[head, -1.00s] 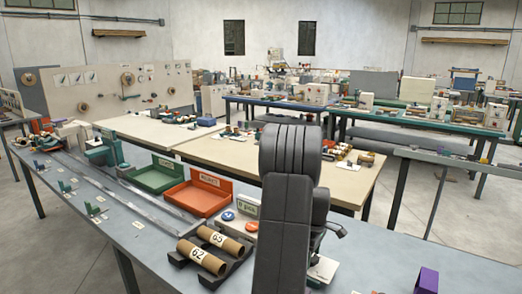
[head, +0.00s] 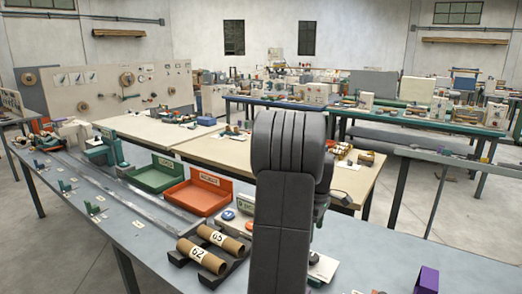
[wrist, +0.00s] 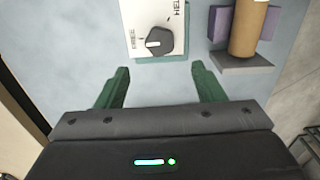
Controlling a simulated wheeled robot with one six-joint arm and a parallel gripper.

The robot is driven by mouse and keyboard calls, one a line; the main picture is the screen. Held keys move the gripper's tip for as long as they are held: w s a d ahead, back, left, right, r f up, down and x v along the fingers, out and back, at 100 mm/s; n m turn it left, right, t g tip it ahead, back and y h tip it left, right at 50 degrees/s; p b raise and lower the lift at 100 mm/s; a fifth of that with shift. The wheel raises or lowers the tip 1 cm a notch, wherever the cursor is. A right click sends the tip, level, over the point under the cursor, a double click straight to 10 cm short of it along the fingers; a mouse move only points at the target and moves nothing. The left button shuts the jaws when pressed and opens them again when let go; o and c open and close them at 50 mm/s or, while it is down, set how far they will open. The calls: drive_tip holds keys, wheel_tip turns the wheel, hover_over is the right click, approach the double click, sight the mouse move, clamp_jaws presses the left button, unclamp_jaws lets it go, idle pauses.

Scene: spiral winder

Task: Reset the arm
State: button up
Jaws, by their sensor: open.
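My gripper (wrist: 160,68) is open in the wrist view, with its two green fingers apart and nothing between them. A pale panel with a dark rotary knob (wrist: 160,41) lies just past the fingertips. It carries the words FREE and HELD, the second partly cut off, and the knob's white mark points towards FREE. My dark arm stands upright in the middle of the head view and hides the gripper and part of the bench behind it.
Two brown tubes, the front one (head: 203,256) marked 62, rest on dark cradles on the grey bench (head: 130,238). A red tray (head: 199,195) and a green tray (head: 154,175) stand behind. A purple block (head: 428,279) is at the right. Another brown tube (wrist: 248,28) sits in a holder.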

wheel_tip(320, 180, down, 10)
drive_tip(key=shift+f, duration=0.25)
drive_tip(key=shift+m+p, duration=0.35)
drive_tip(key=shift+m, duration=0.05)
drive_tip(key=m, duration=0.4)
drive_tip(key=shift+r+p, duration=0.1)
drive_tip(key=shift+p, duration=0.25)
drive_tip(key=m+p, duration=0.1)
drive_tip(key=m, duration=0.4)
drive_tip(key=m+p, duration=0.2)
drive_tip(key=m, duration=0.3)
drive_tip(key=shift+r+m+p, duration=0.1)
drive_tip(key=shift+m+p, duration=0.3)
drive_tip(key=m+p, duration=0.1)
drive_tip(key=m, duration=0.2)
drive_tip(key=shift+p, duration=0.4)
drive_tip(key=shift+m+p, duration=0.45)
drive_tip(key=shift+m, duration=0.45)
drive_tip(key=shift+s, duration=0.1)
